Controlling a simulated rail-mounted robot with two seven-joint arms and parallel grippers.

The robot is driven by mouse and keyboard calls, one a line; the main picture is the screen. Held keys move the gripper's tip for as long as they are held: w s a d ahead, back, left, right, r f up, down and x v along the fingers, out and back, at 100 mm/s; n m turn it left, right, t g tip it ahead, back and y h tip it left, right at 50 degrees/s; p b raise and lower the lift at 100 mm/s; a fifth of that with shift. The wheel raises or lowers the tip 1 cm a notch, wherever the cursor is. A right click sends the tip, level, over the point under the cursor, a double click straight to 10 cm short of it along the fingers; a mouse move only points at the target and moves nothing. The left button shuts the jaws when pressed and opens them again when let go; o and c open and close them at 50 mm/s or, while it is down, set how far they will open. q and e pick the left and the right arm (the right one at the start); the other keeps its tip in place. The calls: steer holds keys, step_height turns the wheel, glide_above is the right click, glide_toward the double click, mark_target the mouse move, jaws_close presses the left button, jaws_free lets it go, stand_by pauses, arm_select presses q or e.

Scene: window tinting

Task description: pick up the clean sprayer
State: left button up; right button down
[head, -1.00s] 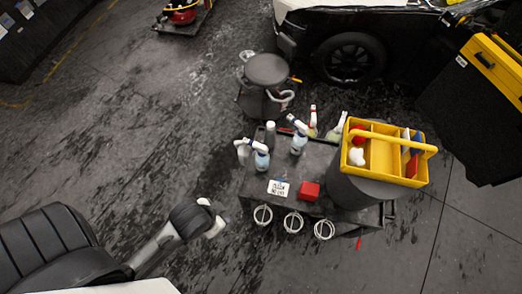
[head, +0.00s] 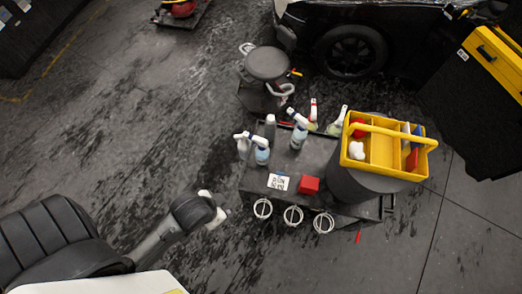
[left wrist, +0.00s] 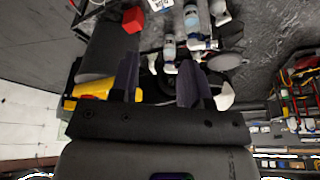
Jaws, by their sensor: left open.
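Several spray bottles stand on a dark cart (head: 240,182). Two have blue liquid and white heads: one on the left (head: 262,152) and one further right (head: 298,136). I cannot tell which is the clean sprayer. In the left wrist view a blue-labelled bottle (left wrist: 168,48) shows beyond the fingers. My left gripper (head: 216,208) is left of the cart, apart from the bottles; its fingers are open and empty in the left wrist view (left wrist: 158,78). My right gripper is out of view.
A white card (head: 279,182) and a red block (head: 309,185) lie on the cart's front. White rings (head: 293,216) hang along its front edge. A yellow caddy (head: 382,150) stands at right, a stool (head: 267,65) behind. Floor left of the cart is clear.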

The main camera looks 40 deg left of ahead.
arm_select(q)
steer(key=o, duration=0.7)
steer(key=shift+a, duration=0.15)
